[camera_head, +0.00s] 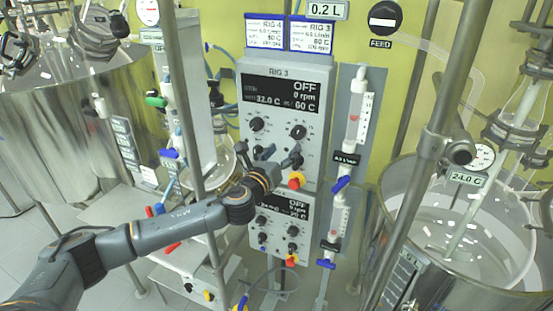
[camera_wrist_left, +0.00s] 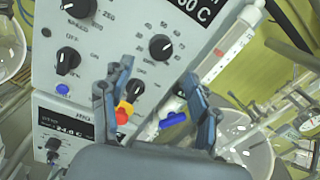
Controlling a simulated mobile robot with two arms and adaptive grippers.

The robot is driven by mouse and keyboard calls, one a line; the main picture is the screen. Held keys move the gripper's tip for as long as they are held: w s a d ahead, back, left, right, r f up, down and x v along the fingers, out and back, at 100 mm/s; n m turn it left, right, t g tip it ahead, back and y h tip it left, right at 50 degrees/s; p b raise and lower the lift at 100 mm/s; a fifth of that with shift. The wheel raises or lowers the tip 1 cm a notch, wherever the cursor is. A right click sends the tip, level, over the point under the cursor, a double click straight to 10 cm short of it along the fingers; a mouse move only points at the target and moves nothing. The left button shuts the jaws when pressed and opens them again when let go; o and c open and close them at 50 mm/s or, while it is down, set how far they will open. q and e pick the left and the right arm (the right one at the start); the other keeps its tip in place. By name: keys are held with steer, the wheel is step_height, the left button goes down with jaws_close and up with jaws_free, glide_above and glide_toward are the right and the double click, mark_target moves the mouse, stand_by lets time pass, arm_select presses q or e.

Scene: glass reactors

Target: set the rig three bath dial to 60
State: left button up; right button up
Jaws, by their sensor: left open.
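The rig 3 panel (camera_head: 245,118) is a white box whose display (camera_head: 280,92) reads OFF, 0 rpm, 32.0 C / 60 C. A black dial (camera_head: 298,131) with a numbered scale sits at its upper right; it also shows in the left wrist view (camera_wrist_left: 160,47), where the scale includes 60 and 75. The scale's link to the bath is too small to read. My left gripper (camera_head: 284,157) is open in front of the panel's lower part, below that dial. In the left wrist view its spread fingers (camera_wrist_left: 158,78) are empty, and the dial appears just beyond their tips.
A red and yellow stop button (camera_head: 296,180) is just below my left gripper. A flow tube with a blue valve (camera_head: 341,184) stands right of the panel. Another panel (camera_head: 272,232) sits below. A metal post runs at the left, and a steel-rimmed bath (camera_head: 400,190) stands right.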

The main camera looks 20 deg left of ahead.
arm_select(q)
steer(key=shift+s+a, duration=0.15)
steer(key=shift+s, duration=1.85)
steer(key=shift+f, duration=0.15)
